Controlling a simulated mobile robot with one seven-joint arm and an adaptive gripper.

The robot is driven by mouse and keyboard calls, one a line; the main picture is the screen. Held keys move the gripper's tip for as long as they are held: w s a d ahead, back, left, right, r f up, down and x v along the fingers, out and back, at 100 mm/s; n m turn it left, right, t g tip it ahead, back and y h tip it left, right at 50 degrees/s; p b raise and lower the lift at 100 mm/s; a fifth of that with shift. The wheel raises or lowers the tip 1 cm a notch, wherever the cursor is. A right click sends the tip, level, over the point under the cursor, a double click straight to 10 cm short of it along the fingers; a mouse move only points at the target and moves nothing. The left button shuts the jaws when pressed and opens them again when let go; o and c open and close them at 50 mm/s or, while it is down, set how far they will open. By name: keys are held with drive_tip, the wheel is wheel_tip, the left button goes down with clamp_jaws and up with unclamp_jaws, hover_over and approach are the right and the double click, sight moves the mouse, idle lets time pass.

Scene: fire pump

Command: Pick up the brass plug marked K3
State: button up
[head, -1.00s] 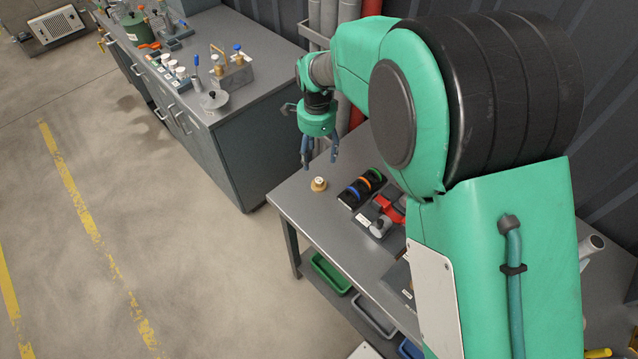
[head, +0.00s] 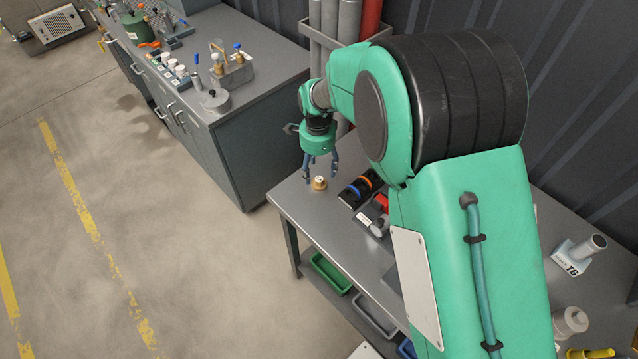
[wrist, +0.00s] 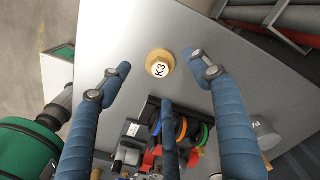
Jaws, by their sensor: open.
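The brass plug marked K3 (head: 319,183) stands on the near left part of the grey workbench (head: 300,212). In the wrist view the plug (wrist: 160,63) shows its round white top with the K3 label, near the top middle. My gripper (head: 321,172) is just above the plug, its fingers pointing down. In the wrist view its blue fingers (wrist: 158,80) are spread wide, one on each side of the plug and a third below it in the picture. None visibly touches the plug, and nothing is held.
A block marked T6 (head: 578,254) stands farther right. A second bench (head: 262,83) with valves is beyond a gap. The bench around the plug's left is clear.

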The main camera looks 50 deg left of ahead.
sight(318, 179)
drive_tip(key=shift+f, duration=0.3)
drive_tip(key=shift+f, duration=0.1)
drive_tip(key=shift+s+d+f+b, duration=0.1)
drive_tip(key=shift+f+b, duration=0.3)
drive_tip(key=shift+f, duration=2.05)
drive_tip(key=c, duration=1.4)
drive_tip(key=shift+r, duration=0.15)
drive_tip(key=shift+r, duration=0.5)
drive_tip(key=shift+s+d+r+p, duration=0.1)
drive_tip(key=shift+d+r+p, duration=0.05)
drive_tip(key=shift+r, duration=0.45)
drive_tip(key=shift+s+d+r+p, duration=0.1)
drive_tip(key=shift+d+r+p, duration=0.05)
drive_tip(key=shift+r, duration=0.45)
drive_tip(key=s+d, duration=0.2)
drive_tip(key=d, duration=0.2)
drive_tip(key=s+d+r, duration=0.1)
drive_tip(key=s+d, duration=0.2)
drive_tip(key=d, duration=0.1)
drive_tip(key=s+d+p, duration=0.1)
drive_tip(key=s+d, duration=0.2)
drive_tip(key=d, duration=0.2)
drive_tip(key=shift+r, duration=0.15)
